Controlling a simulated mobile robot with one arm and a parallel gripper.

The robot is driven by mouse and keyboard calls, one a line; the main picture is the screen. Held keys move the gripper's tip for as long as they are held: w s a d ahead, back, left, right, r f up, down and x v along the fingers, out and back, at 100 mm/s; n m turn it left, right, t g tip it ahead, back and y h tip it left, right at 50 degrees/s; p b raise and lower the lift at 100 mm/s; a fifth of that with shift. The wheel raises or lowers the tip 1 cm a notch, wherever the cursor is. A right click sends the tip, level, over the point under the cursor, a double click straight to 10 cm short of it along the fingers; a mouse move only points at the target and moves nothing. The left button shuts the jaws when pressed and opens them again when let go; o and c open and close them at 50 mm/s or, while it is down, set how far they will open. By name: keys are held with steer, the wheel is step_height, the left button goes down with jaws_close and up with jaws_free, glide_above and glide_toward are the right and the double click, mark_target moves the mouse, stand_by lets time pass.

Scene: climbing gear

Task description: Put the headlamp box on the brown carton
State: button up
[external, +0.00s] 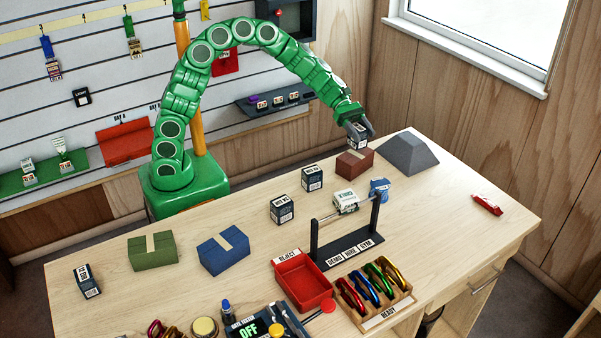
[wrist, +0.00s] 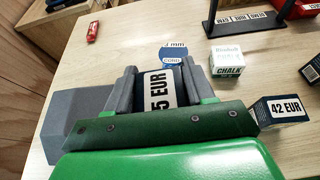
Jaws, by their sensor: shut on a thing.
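The headlamp box (external: 358,138) is a small dark box with a white label. My gripper (external: 361,129) points down and is shut on it. In the wrist view the box (wrist: 158,92), with a label ending in "5 EUR", sits between the two grey fingers of my gripper (wrist: 157,88). The brown carton (external: 353,164) has a pale tape strip and stands on the table just below the held box. I cannot tell if the box touches its top. The carton is hidden in the wrist view.
A white chalk box (external: 345,202), a blue cord spool (external: 380,189) and a black stand (external: 345,245) are in front. Other dark boxes (external: 312,178) stand to the left. The table's right side is mostly clear.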

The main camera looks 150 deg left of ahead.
mark_target(357, 126)
steer(key=shift+f, duration=1.8)
steer(key=o, duration=1.1)
steer(key=shift+f, duration=0.1)
steer(key=v, duration=0.3)
steer(key=shift+s+r, duration=0.1)
steer(key=shift+r, duration=0.2)
step_height(357, 126, up, 5)
steer(key=shift+r, duration=0.85)
